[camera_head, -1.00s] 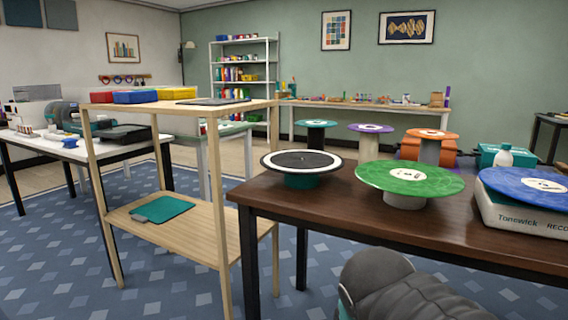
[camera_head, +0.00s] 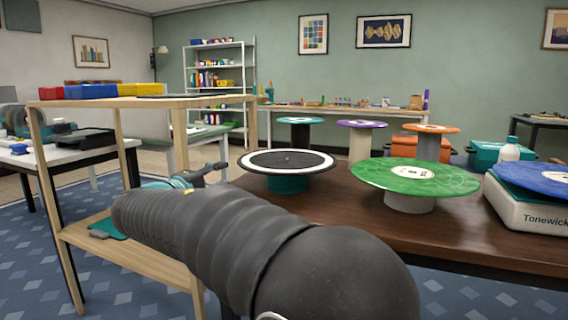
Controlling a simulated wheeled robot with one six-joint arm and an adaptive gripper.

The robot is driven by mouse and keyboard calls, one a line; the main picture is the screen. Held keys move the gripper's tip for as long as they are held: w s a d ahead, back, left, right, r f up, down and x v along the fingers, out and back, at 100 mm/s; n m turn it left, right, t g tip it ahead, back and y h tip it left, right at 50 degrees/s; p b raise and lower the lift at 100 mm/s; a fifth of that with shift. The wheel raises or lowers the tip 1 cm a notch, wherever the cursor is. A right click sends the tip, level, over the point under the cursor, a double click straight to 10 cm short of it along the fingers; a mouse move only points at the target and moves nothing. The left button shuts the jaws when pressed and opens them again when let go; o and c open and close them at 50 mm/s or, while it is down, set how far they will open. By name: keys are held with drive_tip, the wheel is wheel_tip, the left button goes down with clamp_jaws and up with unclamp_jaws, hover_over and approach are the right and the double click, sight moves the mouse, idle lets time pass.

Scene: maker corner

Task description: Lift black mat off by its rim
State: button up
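The black mat (camera_head: 287,158) is a round, flat disc with a white ring near its edge and a small centre mark. It lies level on a teal stand (camera_head: 288,183) at the near left of the dark brown table, and its rim overhangs the stand all round. My gripper (camera_head: 222,168) is left of the mat, near its left rim and apart from it in the picture. It is small and partly behind my own dark arm, so the gap between its fingers is unclear. I see nothing held in it.
A green disc (camera_head: 415,177) on a pale stand is close on the mat's right. Teal (camera_head: 300,120), purple (camera_head: 361,124) and orange (camera_head: 431,128) discs stand behind. A blue disc (camera_head: 540,178) rests on a white box at far right. A wooden shelf (camera_head: 150,101) stands left of the table.

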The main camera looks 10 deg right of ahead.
approach(247, 161)
drive_tip(key=x, duration=0.4)
drive_tip(key=shift+d, duration=0.45)
drive_tip(key=shift+w+a+p+x, duration=0.1)
drive_tip(key=shift+a+p+x, duration=0.05)
drive_tip(key=shift+x, duration=1.15)
drive_tip(key=shift+w+a+p+x, duration=0.1)
drive_tip(key=shift+p+x, duration=0.05)
drive_tip(key=shift+x, duration=1.15)
drive_tip(key=shift+f, duration=0.15)
clamp_jaws()
